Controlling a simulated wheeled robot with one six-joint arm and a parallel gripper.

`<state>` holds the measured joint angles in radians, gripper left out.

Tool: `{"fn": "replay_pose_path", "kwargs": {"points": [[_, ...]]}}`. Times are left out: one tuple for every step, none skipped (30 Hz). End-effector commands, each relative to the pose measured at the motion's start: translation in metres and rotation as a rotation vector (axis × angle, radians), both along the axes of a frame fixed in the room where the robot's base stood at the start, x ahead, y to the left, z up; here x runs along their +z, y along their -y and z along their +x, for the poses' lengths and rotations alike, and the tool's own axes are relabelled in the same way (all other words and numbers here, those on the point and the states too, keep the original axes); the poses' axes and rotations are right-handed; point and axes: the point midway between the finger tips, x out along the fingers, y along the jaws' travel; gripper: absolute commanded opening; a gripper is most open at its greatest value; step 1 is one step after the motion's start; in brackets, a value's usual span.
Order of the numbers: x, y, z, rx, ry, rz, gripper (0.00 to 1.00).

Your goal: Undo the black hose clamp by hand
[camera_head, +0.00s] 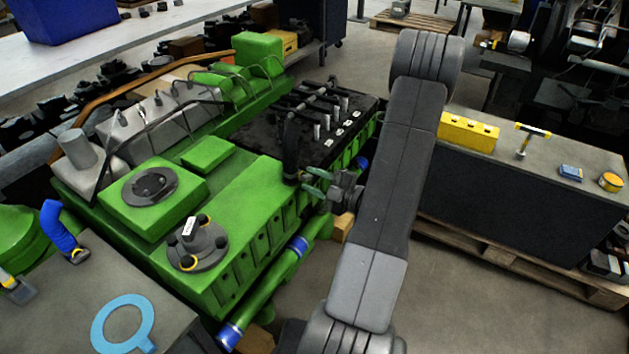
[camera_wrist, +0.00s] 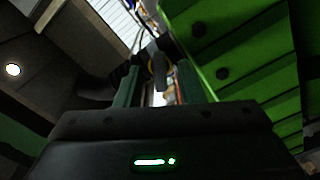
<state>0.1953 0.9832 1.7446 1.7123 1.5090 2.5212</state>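A black hose (camera_head: 291,145) runs down the near right side of the green engine (camera_head: 250,200). The black clamp is around its lower end, small and partly hidden by my gripper (camera_head: 309,182) in the head view. My gripper reaches in from the right with its two green fingers apart, close to the hose end. In the wrist view my gripper (camera_wrist: 160,78) has a narrow dark grey piece (camera_wrist: 158,72), seemingly part of the clamp, between its fingers. Gaps show on both sides of it. A bit of yellow shows behind it.
The engine's green side wall (camera_wrist: 235,50) is close on the right in the wrist view. A green pipe with blue bands (camera_head: 270,282) runs low along the engine. A workbench (camera_head: 520,180) with a yellow block (camera_head: 468,132) stands at right. Open floor lies between.

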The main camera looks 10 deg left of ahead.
Motion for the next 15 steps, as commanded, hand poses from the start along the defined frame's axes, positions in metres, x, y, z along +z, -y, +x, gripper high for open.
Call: {"fn": "replay_pose_path", "kwargs": {"points": [[-0.0001,-0.0001,0.0001,0.0,0.0,0.0,0.35],[-0.0001,0.0,0.0001,0.0,0.0,0.0,0.35],[-0.0001,0.0001,0.0,0.0,0.0,0.0,0.35],[0.0,0.0001,0.0,0.0,0.0,0.0,0.35],[0.0,0.0001,0.0,0.0,0.0,0.0,0.34],[-0.0001,0.0001,-0.0001,0.0,0.0,0.0,0.26],[-0.0001,0.0002,-0.0001,0.0,0.0,0.0,0.2],[-0.0001,0.0002,-0.0001,0.0,0.0,0.0,0.14],[-0.0001,0.0002,-0.0001,0.0,0.0,0.0,0.06],[-0.0001,0.0002,-0.0001,0.0,0.0,0.0,0.0],[0.0,0.0001,-0.0002,0.001,0.0,0.0,0.0],[0.0,0.0001,-0.0002,0.001,0.0,0.0,0.0],[0.0,0.0002,-0.0002,0.001,0.0,0.0,0.0],[0.0,0.0002,-0.0002,0.001,0.0,0.0,0.0],[0.0,0.0002,-0.0002,0.001,0.002,-0.001,0.0]]}}
